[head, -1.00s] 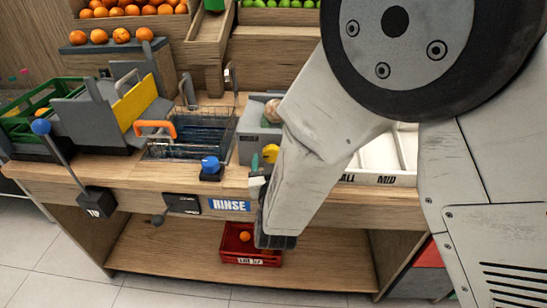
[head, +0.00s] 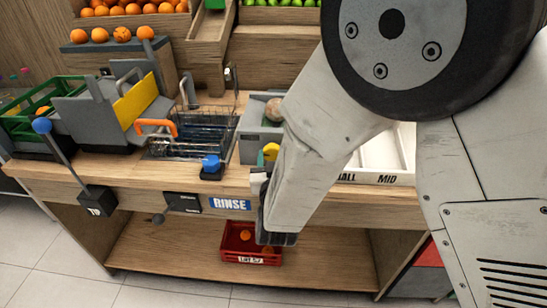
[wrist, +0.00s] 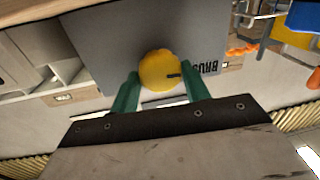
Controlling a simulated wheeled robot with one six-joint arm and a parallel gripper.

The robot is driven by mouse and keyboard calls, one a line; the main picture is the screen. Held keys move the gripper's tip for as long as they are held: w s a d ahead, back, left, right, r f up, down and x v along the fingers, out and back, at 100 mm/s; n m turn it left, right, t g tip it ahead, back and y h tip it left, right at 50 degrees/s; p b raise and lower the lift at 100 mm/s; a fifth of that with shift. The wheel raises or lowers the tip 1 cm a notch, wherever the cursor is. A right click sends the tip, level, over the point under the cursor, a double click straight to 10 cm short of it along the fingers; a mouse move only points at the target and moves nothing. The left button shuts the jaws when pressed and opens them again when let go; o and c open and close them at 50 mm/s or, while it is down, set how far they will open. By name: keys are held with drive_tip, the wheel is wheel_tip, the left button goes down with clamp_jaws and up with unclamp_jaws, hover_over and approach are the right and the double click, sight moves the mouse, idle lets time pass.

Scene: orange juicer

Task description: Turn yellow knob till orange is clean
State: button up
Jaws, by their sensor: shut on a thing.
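The yellow knob (head: 271,151) is on the front of the grey brush box (head: 250,145). In the wrist view the round knob (wrist: 160,70), with a dark pointer mark facing right, sits between the two green fingers of my gripper (wrist: 161,80). My gripper is shut on it. A dull brownish round orange (head: 273,109) shows at the top of the grey box, partly hidden by my arm. How clean it is cannot be told.
Left of the box are a wire basket (head: 195,140) with an orange handle and a blue knob (head: 211,163). A white sorting tray (head: 385,165) lies to the right. A red crate (head: 240,259) with oranges stands on the lower shelf.

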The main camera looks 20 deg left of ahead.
drive_tip(key=m, duration=0.6)
drive_tip(key=shift+f+t, duration=0.1)
drive_tip(key=shift+t, duration=0.2)
drive_tip(key=m, duration=0.5)
drive_tip(key=shift+m+t+h, duration=0.3)
drive_tip(key=o, duration=1)
drive_tip(key=shift+s+f, duration=0.1)
drive_tip(key=v, duration=0.7)
drive_tip(key=shift+s+d, duration=0.15)
drive_tip(key=shift+s, duration=0.1)
drive_tip(key=shift+c, duration=0.2)
